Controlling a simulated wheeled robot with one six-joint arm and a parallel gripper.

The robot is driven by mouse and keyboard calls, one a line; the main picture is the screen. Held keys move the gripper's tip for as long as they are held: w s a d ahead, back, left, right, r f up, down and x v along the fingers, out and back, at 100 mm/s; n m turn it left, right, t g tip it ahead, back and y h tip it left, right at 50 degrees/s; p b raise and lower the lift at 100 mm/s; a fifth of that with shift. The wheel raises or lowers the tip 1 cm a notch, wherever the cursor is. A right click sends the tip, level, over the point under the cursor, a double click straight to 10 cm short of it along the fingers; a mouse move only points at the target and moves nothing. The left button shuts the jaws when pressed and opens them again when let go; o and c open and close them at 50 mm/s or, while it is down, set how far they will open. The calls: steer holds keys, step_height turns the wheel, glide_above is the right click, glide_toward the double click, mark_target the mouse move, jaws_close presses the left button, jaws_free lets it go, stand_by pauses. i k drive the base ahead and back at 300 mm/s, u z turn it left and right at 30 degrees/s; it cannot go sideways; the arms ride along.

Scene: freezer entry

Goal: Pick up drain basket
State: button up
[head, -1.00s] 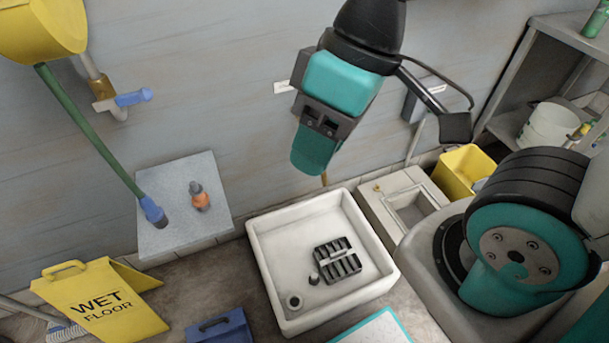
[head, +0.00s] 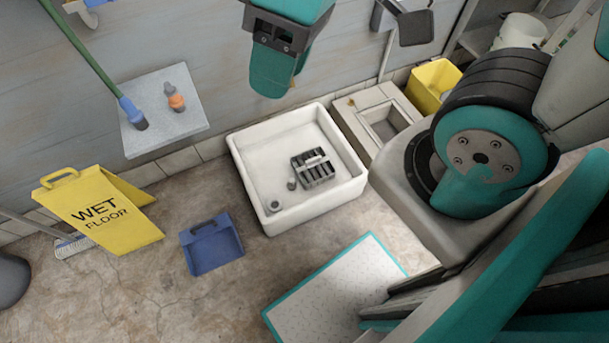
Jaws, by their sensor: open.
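The drain basket (head: 318,172) is a dark grey slotted block with a lighter bar handle across its top. It sits inside the white square basin (head: 247,170) on the floor, right of the basin's middle. My gripper (head: 278,78) hangs from the top of the head view with teal fingers pointing down. It is open and appears empty, apart from the basket and above it in the picture. The fingers overlap from this angle, so the gap between them is mostly hidden.
A small dark knob (head: 292,184) and a round drain (head: 274,206) show in the basin. A grey sink unit (head: 352,108) and yellow bucket (head: 432,83) stand behind right. A blue dustpan (head: 213,250), yellow wet-floor sign (head: 100,212) and teal-edged mat (head: 330,295) surround the basin.

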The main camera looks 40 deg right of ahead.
mark_target(312, 166)
steer(key=u, duration=0.85)
steer(key=k, duration=0.8)
steer(key=z, duration=1.2)
steer(key=i, duration=0.45)
steer(key=u, duration=0.6)
steer(key=k, duration=0.6)
steer(key=u, duration=0.85)
steer(key=i, duration=0.75)
steer(key=z, duration=0.6)
steer(key=i, duration=0.8)
steer(key=z, duration=0.9)
